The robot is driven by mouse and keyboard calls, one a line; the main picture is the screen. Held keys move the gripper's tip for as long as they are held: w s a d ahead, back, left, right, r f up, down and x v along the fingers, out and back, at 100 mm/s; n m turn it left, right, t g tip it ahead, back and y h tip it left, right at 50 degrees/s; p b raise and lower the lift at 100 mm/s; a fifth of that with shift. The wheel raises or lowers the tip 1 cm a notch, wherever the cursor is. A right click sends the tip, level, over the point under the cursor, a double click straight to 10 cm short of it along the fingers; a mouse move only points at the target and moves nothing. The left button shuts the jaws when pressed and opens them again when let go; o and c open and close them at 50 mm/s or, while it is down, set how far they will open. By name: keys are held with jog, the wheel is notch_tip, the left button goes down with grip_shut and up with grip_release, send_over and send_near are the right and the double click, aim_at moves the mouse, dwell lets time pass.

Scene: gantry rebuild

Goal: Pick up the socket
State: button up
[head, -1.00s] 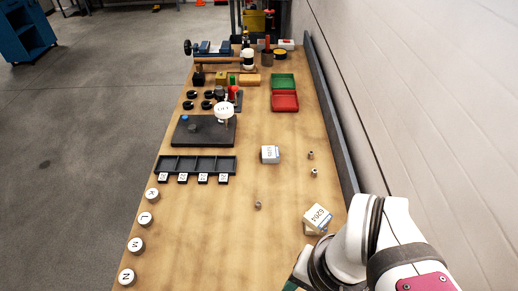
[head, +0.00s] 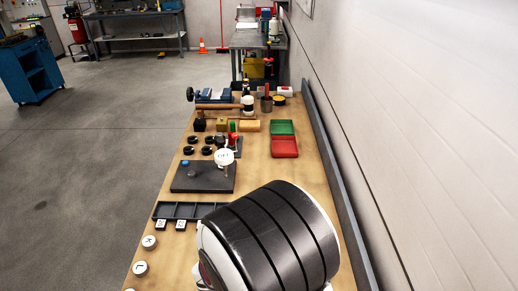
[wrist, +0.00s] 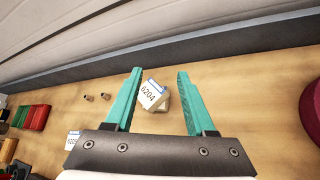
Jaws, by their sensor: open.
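In the head view my arm hides this part of the bench and the gripper.
A second white box (wrist: 73,136) is partly hidden at lower left. Green (head: 282,127) and red (head: 285,147) trays stand farther along the bench. A dark rail (head: 340,184) runs along the wall side. A black slotted rack (head: 184,203) and round lettered discs (head: 149,242) lie at left.

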jog(key=w+a+f+n+t+y, duration=0.1)
jog(key=w+a+f+n+t, duration=0.1)
jog(key=a+f+n+t, duration=0.1)
jog(key=w+a+f+n+t+y, duration=0.2)
jog(key=a+f+n, duration=0.3)
jog(key=a+n, duration=0.2)
jog(key=w+a+f+n+t+y, duration=0.2)
jog(key=a+f+n+t, duration=0.1)
jog(key=a+f+n, duration=0.1)
jog(key=shift+a+n+t, duration=0.3)
jog(key=shift+a+n, duration=0.3)
jog(key=shift+a, duration=0.1)
jog(key=x, duration=0.7)
jog(key=shift+a+f, duration=0.1)
jog(key=shift+f, duration=0.35)
grip_shut()
